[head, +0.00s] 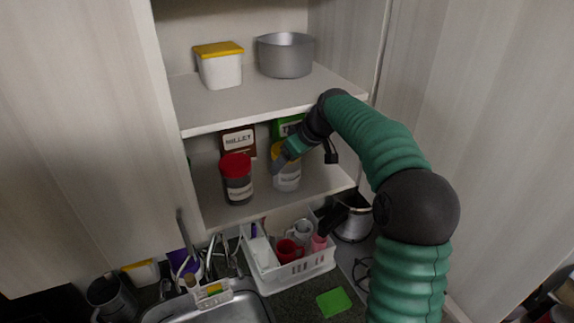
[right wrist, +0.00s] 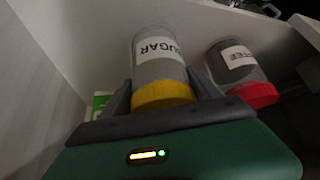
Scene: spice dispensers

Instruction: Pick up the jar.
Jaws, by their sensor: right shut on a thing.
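A clear jar with a yellow lid (head: 287,177) stands on the lower cabinet shelf in the head view. In the right wrist view this jar (right wrist: 158,62) carries a SUGAR label and sits between the gripper's fingers. My right gripper (head: 281,158) is shut on the jar near its yellow lid; it also shows in the right wrist view (right wrist: 165,98). I cannot tell whether the jar touches the shelf. A dark jar with a red lid (head: 237,180) stands left of it and shows in the right wrist view (right wrist: 236,68). My left gripper is not in view.
A millet box (head: 238,141) and a green box (head: 287,127) stand behind the jars. The upper shelf (head: 250,102) is close above my arm. Below are a white dish rack (head: 300,270) with mugs and a sink (head: 215,305).

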